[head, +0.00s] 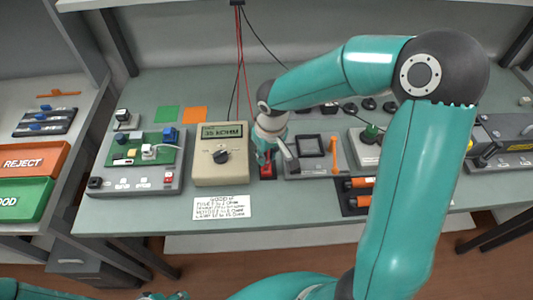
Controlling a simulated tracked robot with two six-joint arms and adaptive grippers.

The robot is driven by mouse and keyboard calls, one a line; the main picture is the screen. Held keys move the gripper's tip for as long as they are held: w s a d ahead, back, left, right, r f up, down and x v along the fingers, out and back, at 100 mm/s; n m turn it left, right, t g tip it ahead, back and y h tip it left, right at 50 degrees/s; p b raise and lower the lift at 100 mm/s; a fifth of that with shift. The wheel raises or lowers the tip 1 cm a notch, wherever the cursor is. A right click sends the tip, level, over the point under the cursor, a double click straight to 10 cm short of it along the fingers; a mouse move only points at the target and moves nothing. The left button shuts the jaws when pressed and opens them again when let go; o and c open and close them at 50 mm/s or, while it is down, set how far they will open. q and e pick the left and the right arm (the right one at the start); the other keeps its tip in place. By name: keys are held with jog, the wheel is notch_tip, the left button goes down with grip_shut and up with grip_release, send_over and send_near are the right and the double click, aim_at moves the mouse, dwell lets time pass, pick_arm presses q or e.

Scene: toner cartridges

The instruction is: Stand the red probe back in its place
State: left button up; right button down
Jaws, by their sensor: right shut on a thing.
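My right gripper (266,163) points down at the bench, just right of the beige meter (221,166), whose display reads in KOHM. It is shut on the red probe, which is mostly hidden by the fingers and wrist. A small red block (267,172) shows right at the fingertips; I cannot tell whether it is part of the probe or its holder. Red leads (240,60) hang from above and run down behind the gripper.
A grey fixture with a green circuit board (143,147) stands left of the meter. A grey fixture with a black square frame (310,146) is close on the gripper's right. A printed card (220,207) lies in front. Red REJECT (36,161) and green bins (22,199) are far left.

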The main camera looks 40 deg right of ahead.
aim_at(267, 162)
jog(key=shift+f, duration=0.15)
jog(key=shift+f+b, duration=0.75)
jog(key=shift+b, duration=0.15)
jog(key=shift+f+b, duration=0.9)
jog(key=shift+b, duration=0.2)
dwell(0.8)
jog(key=c, duration=0.9)
grip_release()
jog(key=shift+c, duration=0.2)
jog(key=shift+r, duration=0.15)
notch_tip(267, 162, up, 12)
jog(key=s, duration=0.1)
jog(key=shift+s+f, duration=0.2)
jog(key=shift+s, duration=0.1)
jog(key=shift+r, duration=0.15)
